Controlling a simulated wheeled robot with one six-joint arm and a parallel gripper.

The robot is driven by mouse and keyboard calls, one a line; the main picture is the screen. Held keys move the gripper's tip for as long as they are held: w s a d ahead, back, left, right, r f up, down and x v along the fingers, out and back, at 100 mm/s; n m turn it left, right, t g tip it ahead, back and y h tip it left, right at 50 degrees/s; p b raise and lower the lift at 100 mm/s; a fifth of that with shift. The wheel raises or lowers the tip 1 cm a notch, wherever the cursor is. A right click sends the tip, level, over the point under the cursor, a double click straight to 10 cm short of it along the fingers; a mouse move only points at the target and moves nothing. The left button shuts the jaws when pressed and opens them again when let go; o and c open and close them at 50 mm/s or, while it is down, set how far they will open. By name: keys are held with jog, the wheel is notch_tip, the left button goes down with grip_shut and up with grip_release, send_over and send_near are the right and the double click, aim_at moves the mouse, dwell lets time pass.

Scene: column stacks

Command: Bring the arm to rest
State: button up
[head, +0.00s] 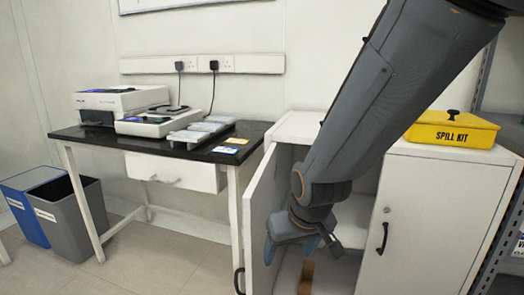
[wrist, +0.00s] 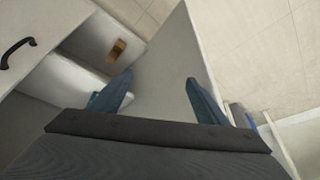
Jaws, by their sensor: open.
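My arm reaches down from the top right in the head view. My gripper (head: 295,246) hangs at the open front of the white cabinet (head: 437,215), beside its open left door (head: 262,222). In the wrist view my gripper (wrist: 160,97) shows two blue-grey fingers spread apart, with nothing between them but the door panel behind. A brown object (head: 306,278) lies on the cabinet's lower floor, and it also shows in the wrist view (wrist: 117,50).
A black-topped table (head: 180,150) with lab devices stands at the left. A blue bin (head: 28,205) and a grey bin (head: 72,213) stand at its left end. A yellow spill kit (head: 452,129) sits on the cabinet. Metal shelving (head: 500,220) is at the right edge.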

jog(key=s+r+n+g, duration=0.1)
jog(key=s+r+g, duration=0.35)
jog(key=s, duration=1.05)
jog(key=s+d+r+m+h+p, duration=0.1)
jog(key=d+r+m+p, duration=0.3)
jog(key=d+r+p, duration=0.9)
jog(key=shift+s+r+p, duration=0.25)
jog(key=shift+r+p, duration=1.2)
jog(key=shift+p, duration=3.25)
